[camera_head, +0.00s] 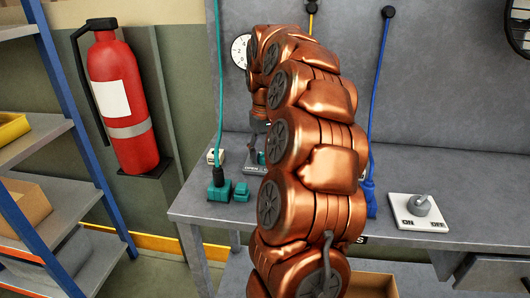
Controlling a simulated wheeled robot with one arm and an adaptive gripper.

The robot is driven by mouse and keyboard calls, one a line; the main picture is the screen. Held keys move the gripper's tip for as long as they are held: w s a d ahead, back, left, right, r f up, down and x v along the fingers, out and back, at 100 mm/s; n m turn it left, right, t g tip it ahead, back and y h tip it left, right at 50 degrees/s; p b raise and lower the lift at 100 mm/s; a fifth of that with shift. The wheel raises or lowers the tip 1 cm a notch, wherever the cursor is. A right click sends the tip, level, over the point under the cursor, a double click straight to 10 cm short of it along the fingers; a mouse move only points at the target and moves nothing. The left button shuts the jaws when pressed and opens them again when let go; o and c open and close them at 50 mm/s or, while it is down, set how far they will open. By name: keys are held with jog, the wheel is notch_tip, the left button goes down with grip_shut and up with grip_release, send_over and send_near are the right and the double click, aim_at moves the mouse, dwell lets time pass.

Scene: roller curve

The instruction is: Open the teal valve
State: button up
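I cannot pick out a teal valve for certain. On the left part of the grey workbench are a teal plug-like piece (218,191) on a hanging teal cable and a small teal block (241,192) to its right. My copper-coloured arm rises across the middle and hides much of the bench behind it. My gripper (254,160) is partly visible left of the arm, low near the bench and behind the teal pieces. It is small and dark, its fingers are mostly hidden, and I cannot tell whether it touches anything.
A white plate with a grey ON/OFF knob (422,207) lies on the right of the workbench (310,221). A blue cable (376,110) hangs right of my arm. A red fire extinguisher (122,100) and a blue-framed shelf (75,140) stand left. A round gauge (239,51) is behind.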

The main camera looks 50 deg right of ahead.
jog(key=shift+o, duration=0.5)
jog(key=shift+r, duration=0.15)
jog(key=shift+r, duration=3.6)
